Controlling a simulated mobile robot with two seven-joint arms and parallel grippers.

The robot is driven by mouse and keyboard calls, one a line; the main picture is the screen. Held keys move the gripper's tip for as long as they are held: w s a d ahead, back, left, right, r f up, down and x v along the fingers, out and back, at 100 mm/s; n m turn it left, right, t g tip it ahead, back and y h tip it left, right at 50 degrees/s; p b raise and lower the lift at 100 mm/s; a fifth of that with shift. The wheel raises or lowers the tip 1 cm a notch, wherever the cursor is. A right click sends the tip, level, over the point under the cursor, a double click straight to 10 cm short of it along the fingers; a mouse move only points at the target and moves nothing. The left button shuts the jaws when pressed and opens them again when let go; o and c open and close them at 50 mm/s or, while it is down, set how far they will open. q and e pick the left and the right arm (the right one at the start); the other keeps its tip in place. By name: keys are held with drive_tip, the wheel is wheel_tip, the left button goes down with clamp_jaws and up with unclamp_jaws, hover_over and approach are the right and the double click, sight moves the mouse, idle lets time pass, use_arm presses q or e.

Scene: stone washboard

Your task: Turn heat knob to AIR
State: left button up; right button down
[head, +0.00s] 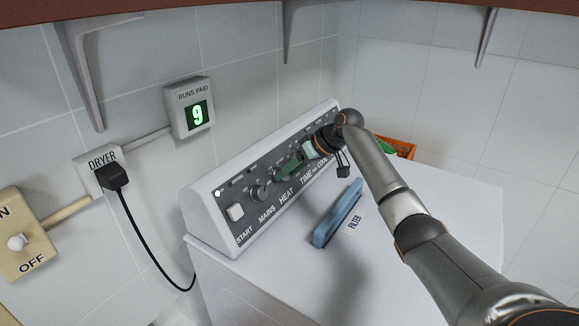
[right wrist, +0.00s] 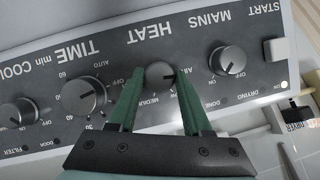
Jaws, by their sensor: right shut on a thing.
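The heat knob (right wrist: 160,74) is a round grey knob under the HEAT label in the right wrist view, which shows the panel upside down. My right gripper (right wrist: 160,88) is shut on it, with one green finger on each side. Its light mark seems to point to the right in this view, but the exact setting is hard to read. The AIR label is partly hidden by a finger. In the head view my right gripper (head: 285,171) reaches the sloping control panel (head: 232,190) from the right, and its fingers largely hide the heat knob. My left gripper is not in view.
The mains knob (right wrist: 228,61) and time knob (right wrist: 83,97) flank the heat knob closely. A blue filter handle (head: 338,212) stands on the white dryer top (head: 440,225). An orange crate (head: 402,147) is behind my arm. A black plug (head: 113,175) and cord are left.

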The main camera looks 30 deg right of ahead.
drive_tip(key=shift+a+f+n, duration=0.1)
drive_tip(key=shift+n, duration=0.3)
drive_tip(key=shift+h+p, duration=0.3)
drive_tip(key=shift+c, duration=1.7)
unclamp_jaws()
drive_tip(key=b+v, duration=0.1)
drive_tip(key=v, duration=1.1)
drive_tip(key=shift+s+r, duration=0.2)
drive_tip(key=shift+s, duration=0.05)
